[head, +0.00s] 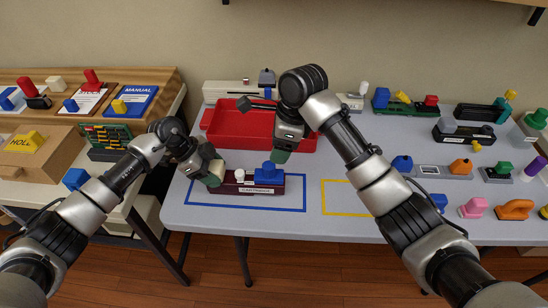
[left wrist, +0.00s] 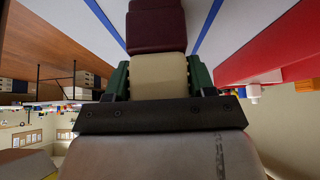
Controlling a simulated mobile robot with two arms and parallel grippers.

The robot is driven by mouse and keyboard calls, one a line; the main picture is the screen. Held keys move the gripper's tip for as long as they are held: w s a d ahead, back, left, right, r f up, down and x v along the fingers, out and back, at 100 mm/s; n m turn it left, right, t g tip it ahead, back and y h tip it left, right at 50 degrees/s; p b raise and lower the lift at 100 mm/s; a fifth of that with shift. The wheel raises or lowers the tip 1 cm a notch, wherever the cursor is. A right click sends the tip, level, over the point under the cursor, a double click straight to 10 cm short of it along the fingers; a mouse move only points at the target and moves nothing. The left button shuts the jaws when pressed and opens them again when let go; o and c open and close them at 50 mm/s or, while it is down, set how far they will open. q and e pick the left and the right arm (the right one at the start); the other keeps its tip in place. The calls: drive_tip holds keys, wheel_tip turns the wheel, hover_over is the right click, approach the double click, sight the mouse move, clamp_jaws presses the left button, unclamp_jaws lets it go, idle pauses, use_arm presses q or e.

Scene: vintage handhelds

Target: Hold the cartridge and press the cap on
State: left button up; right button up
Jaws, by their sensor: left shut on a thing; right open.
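A dark maroon cartridge-like body (head: 292,186) with a white label lies inside a blue outline on the grey table. A blue knobbed piece (head: 268,172), perhaps the cap, sits on its right part; I cannot tell if it is fully seated. A small white piece (head: 240,175) stands near its middle. My left gripper (head: 213,173) is shut on the cream left end of the body. In the left wrist view the green fingers flank this cream end (left wrist: 160,76), with the maroon part (left wrist: 157,32) beyond. My right gripper (head: 281,155) is open and empty, pointing down behind the blue piece.
A red tray (head: 228,125) lies behind the cartridge. A yellow outline (head: 338,198) on the table to the right is empty. Several coloured parts and holders stand along the right and back. A wooden shelf with boxes and manuals (head: 133,98) is at the left.

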use_arm(q)
drive_tip(key=shift+s+f, duration=0.15)
drive_tip(key=shift+f, duration=0.15)
use_arm(e)
drive_tip(key=shift+v, duration=1.75)
use_arm(q)
drive_tip(key=o, duration=1.5)
drive_tip(key=shift+a, duration=0.1)
drive_tip(key=shift+o, duration=0.2)
drive_tip(key=shift+w+r, duration=0.1)
drive_tip(key=shift+w, duration=0.1)
use_arm(e)
drive_tip(key=shift+f, duration=0.1)
use_arm(q)
drive_tip(key=v, duration=0.7)
drive_tip(key=shift+r, duration=0.35)
drive_tip(key=shift+a, duration=0.15)
drive_tip(key=v, duration=1.2)
